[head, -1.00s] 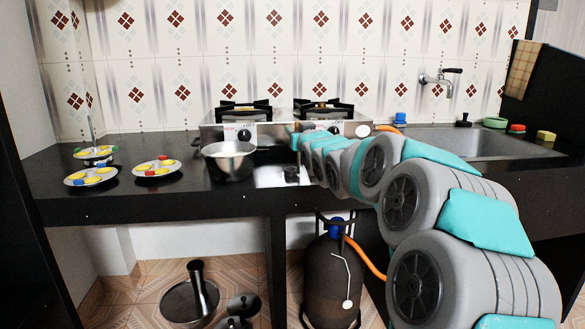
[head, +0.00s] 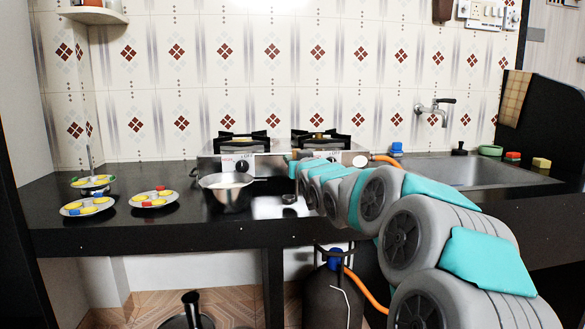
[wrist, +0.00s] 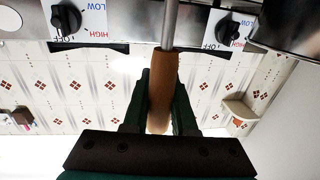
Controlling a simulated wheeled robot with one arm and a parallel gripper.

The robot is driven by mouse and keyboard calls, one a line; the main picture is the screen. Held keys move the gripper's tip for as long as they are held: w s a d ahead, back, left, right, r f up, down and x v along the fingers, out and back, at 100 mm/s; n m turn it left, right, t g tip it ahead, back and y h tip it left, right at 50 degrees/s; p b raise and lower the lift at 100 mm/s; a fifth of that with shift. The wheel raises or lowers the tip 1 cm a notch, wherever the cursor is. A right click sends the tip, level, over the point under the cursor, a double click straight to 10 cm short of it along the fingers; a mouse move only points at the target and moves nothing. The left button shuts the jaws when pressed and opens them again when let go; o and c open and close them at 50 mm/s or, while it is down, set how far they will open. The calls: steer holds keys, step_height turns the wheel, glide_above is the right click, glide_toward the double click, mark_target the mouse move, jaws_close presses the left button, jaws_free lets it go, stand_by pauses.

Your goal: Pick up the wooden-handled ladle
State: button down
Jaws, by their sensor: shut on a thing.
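The wooden-handled ladle (wrist: 163,80) shows in the wrist view, its brown handle between my fingers and its thin metal shaft running up out of the picture. My gripper (wrist: 159,90) is shut on the wooden handle. The ladle's bowl is out of the wrist view. In the head view my arm reaches over the counter to the front of the stove, and I cannot make out the ladle or the fingertips there.
The stove (head: 265,160) with two burners stands behind my arm. A metal pot (head: 228,192) is left of the arm. Two plates of food (head: 154,198) and a small stand (head: 92,184) are farther left. The sink (head: 470,172) is right. A gas cylinder (head: 325,300) stands below the counter.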

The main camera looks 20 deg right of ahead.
steer(key=r, duration=0.2)
steer(key=shift+s+r, duration=0.2)
steer(key=shift+r, duration=0.15)
steer(key=s+r+b, duration=0.1)
steer(key=s+b, duration=0.1)
steer(key=s, duration=1.3)
steer(key=shift+s+a+r, duration=0.15)
steer(key=shift+s+r, duration=0.05)
steer(key=shift+s, duration=0.15)
steer(key=c, duration=1.3)
jaws_free()
steer(key=shift+c, duration=0.2)
jaws_close()
